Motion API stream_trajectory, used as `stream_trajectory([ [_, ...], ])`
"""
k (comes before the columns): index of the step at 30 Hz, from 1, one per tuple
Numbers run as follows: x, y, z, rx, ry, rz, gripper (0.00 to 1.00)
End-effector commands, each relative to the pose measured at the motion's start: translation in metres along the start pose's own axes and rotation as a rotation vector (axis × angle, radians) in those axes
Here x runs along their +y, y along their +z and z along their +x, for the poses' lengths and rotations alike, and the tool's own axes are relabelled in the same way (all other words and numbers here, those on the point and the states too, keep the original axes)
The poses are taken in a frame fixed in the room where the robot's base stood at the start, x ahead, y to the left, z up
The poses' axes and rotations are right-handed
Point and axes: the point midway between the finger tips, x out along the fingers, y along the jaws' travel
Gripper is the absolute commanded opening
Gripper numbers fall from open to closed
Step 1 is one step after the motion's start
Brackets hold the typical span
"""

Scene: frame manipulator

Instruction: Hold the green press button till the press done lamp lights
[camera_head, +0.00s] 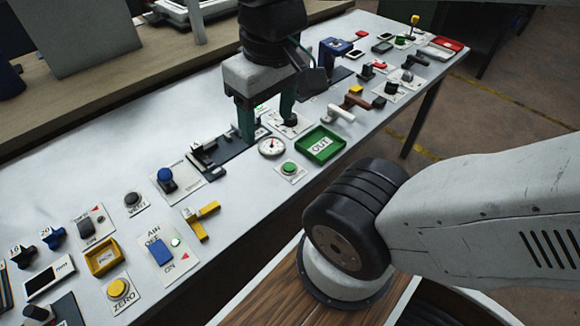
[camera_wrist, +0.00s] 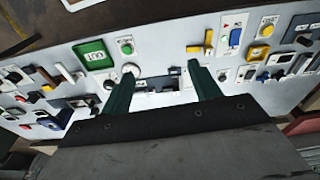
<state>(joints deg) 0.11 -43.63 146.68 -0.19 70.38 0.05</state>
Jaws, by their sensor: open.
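The green press button (camera_head: 289,168) sits on a small white plate near the front edge of the bench, left of the green OUT tray. It also shows in the wrist view (camera_wrist: 127,48), just beyond one fingertip. My gripper (camera_head: 268,130) is open and empty above the bench, behind the round gauge and apart from the button. In the wrist view its two green fingers (camera_wrist: 161,68) are spread wide. A small bright green spot (camera_head: 259,107) shows between the fingers. I cannot tell whether it is the press done lamp, and no readable label marks that lamp.
The green OUT tray (camera_head: 320,146) and the round gauge (camera_head: 271,146) are close to the button. A black fixture (camera_head: 216,152) stands left of my gripper. An AIR switch panel (camera_head: 168,250) and yellow handle (camera_head: 201,220) lie farther left. Many small parts crowd the bench's right end.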

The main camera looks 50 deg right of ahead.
Motion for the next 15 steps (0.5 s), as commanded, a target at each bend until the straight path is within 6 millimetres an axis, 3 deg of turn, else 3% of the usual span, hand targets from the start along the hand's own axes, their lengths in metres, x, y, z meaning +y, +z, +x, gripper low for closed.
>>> stream_trajectory([
  [5,0.0000,0.0000,0.0000,0.000,0.000,0.000,0.62],
  [8,0.0000,0.0000,0.0000,0.000,0.000,0.000,0.40],
  [12,0.0000,0.0000,0.0000,0.000,0.000,0.000,0.01],
  [15,0.0000,0.0000,0.0000,0.000,0.000,0.000,0.00],
])
